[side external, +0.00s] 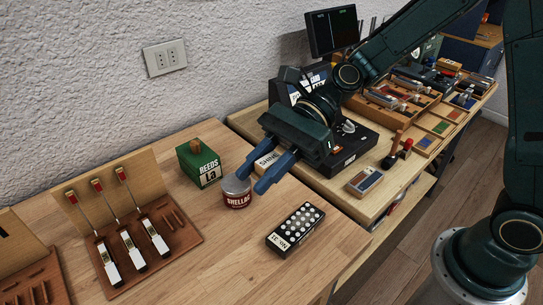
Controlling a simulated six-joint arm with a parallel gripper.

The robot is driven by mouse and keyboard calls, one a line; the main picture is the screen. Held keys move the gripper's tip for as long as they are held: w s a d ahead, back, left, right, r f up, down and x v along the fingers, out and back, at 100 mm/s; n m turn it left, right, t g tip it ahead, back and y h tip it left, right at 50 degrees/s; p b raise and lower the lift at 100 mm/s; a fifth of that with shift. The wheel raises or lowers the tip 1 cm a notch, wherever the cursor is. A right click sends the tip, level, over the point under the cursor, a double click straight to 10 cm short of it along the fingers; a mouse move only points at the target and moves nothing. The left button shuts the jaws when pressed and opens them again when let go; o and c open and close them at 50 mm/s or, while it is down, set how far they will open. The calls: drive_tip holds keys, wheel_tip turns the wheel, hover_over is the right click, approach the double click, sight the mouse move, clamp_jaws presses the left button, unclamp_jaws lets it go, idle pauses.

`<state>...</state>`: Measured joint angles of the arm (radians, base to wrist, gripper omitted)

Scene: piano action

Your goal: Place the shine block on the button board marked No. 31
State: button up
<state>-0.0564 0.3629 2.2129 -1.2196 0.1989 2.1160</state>
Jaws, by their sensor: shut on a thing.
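The shine block (266,162) is a pale block with dark "SHINE" lettering, and it shows between the two blue fingers of my gripper (252,182). My gripper is shut on it, and the fingers hide part of it. The button board (295,228) is black with rows of white round buttons. Its white end label reads "No. 31" upside down in this view. It lies on the near wooden bench, below and right of the gripper, apart from the block.
A red shellac tin (238,195) stands close to the fingertips, left of them. A brown rack with hammers (130,235) is at left. The wood around the button board is clear. The right bench (335,190) carries several trays and tools.

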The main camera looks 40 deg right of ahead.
drive_tip(key=f+v, duration=0.1)
drive_tip(key=v, duration=0.6)
drive_tip(key=shift+s+d+f, duration=0.2)
drive_tip(key=shift+d+f, duration=0.05)
drive_tip(key=shift+d, duration=0.25)
hover_over(291, 230)
wheel_tip(291, 230, down, 16)
drive_tip(key=shift+f, duration=0.1)
drive_tip(key=shift+f, duration=1.9)
drive_tip(key=shift+f, duration=0.15)
drive_tip(key=o, duration=0.9)
drive_tip(key=shift+o, duration=0.2)
